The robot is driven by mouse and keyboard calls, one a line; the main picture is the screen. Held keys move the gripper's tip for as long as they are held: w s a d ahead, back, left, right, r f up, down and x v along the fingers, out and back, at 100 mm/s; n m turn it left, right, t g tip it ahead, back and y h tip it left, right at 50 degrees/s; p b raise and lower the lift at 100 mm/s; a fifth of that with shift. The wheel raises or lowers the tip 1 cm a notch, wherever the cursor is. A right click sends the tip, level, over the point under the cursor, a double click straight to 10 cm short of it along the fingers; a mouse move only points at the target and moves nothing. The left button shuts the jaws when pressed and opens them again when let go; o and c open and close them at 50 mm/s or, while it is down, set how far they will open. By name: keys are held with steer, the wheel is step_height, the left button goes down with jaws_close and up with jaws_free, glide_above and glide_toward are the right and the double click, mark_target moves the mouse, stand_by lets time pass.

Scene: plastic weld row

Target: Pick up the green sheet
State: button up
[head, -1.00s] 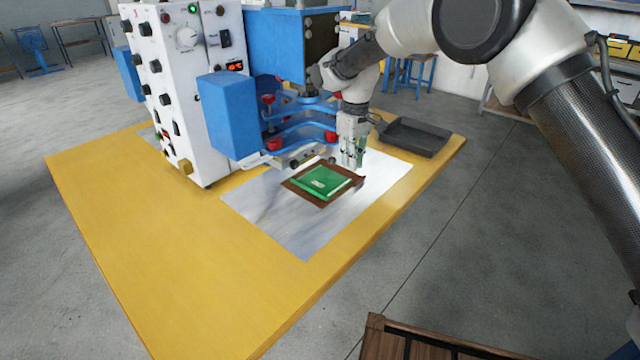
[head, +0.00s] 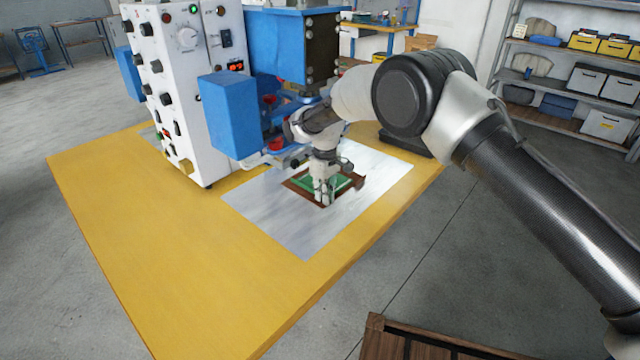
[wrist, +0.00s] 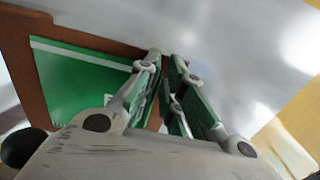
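The green sheet (head: 342,181) lies flat on a brown board (head: 357,183) on the grey metal plate (head: 270,215), in front of the blue press. In the wrist view the green sheet (wrist: 75,80) fills the left side, with a pale strip along its far edge and the brown board (wrist: 20,50) showing around it. My gripper (head: 324,200) points down at the sheet's near side and hides part of it. In the wrist view my gripper's fingers (wrist: 165,62) stand a narrow gap apart at the sheet's right end, with no sheet seen between them.
The white and blue welding machine (head: 190,80) stands close behind and left of my gripper. A dark tray (head: 405,142) at the back right is mostly hidden by my arm. The yellow table's (head: 150,235) front left is clear. A wooden box (head: 400,342) is at the bottom.

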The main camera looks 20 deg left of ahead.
jaws_close()
steer(key=shift+r, duration=0.1)
